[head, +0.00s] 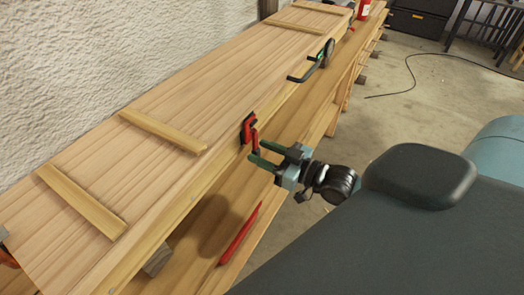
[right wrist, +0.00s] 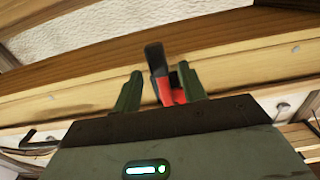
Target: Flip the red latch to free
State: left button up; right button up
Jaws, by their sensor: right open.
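The red latch (head: 249,128) sits on the front edge of the wooden panel, with a black part against the wood. Its red arm reaches outward and down toward my right gripper (head: 255,153). The right gripper is open, with its two green fingers pointing at the panel edge. In the right wrist view, the red latch (right wrist: 171,92) with its black upper end lies between the open fingers, closer to the right finger. I cannot tell whether that finger touches it. My left gripper does not show.
The long wooden panel (head: 215,95) has crosswise battens. A black bent handle (head: 300,78) with a green part stands farther along its edge. A red bar (head: 240,234) lies on the lower board. A cable (head: 410,85) lies on the open floor at right.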

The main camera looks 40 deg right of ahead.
jog(key=shift+w+a, duration=0.2)
jog(key=shift+w, duration=0.2)
grip_shut()
